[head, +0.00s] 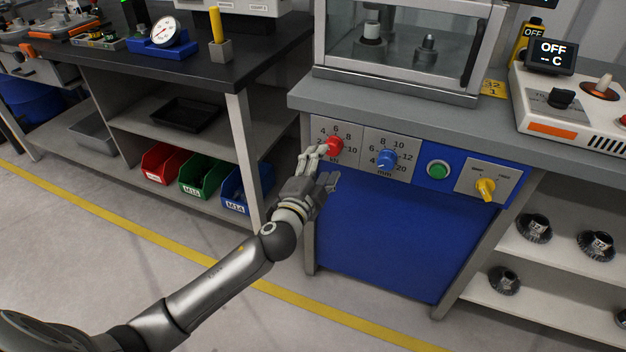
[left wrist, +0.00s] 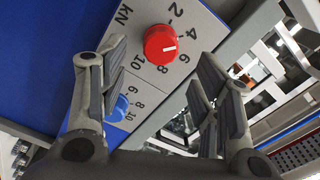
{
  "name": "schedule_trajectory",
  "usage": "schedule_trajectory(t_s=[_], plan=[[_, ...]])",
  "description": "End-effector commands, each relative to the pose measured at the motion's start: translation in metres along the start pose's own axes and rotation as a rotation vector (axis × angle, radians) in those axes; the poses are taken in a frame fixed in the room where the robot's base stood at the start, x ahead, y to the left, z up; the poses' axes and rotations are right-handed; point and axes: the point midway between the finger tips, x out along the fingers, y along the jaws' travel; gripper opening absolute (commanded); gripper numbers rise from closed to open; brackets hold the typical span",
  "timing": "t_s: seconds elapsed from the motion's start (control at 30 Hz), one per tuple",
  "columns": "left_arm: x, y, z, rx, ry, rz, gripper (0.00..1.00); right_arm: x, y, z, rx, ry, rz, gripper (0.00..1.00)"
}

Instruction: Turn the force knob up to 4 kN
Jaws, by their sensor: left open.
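The force knob (head: 335,146) is a red round knob on the front panel under the machine's cabinet. Its dial is marked kN. In the left wrist view the red knob (left wrist: 160,43) carries a white pointer line on the side of the 4 and 6 marks; the exact reading is hard to tell. My left gripper (head: 322,167) is open and empty in front of the panel, close to the knob. In the left wrist view the knob shows beyond and between the two spread fingers (left wrist: 160,62); I see no clear contact. My right gripper is not in view.
A blue mm knob (head: 386,159), a green button (head: 438,170) and a yellow switch (head: 486,187) sit to the right on the panel. The worktop edge (head: 400,117) juts above. A table leg (head: 246,160) stands left. The floor in front is clear.

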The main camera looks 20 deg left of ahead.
Motion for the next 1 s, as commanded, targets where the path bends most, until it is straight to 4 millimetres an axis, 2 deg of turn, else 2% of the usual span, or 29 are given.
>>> schedule_trajectory(t_s=[0.03, 0.2, 0.4, 1.0], plan=[[-0.01, 0.001, 0.0, 0.0, 0.001, 0.002, 0.58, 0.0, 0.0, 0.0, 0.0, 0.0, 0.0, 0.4], [-0.036, 0.001, 0.0, -0.002, 0.001, 0.002, 0.58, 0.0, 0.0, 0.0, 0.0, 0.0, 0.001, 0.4], [-0.054, 0.001, 0.0, 0.0, 0.001, 0.0, 0.58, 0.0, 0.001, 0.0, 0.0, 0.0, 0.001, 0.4], [-0.058, 0.001, 0.0, -0.001, 0.0, 0.001, 0.58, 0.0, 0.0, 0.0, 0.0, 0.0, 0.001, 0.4]])
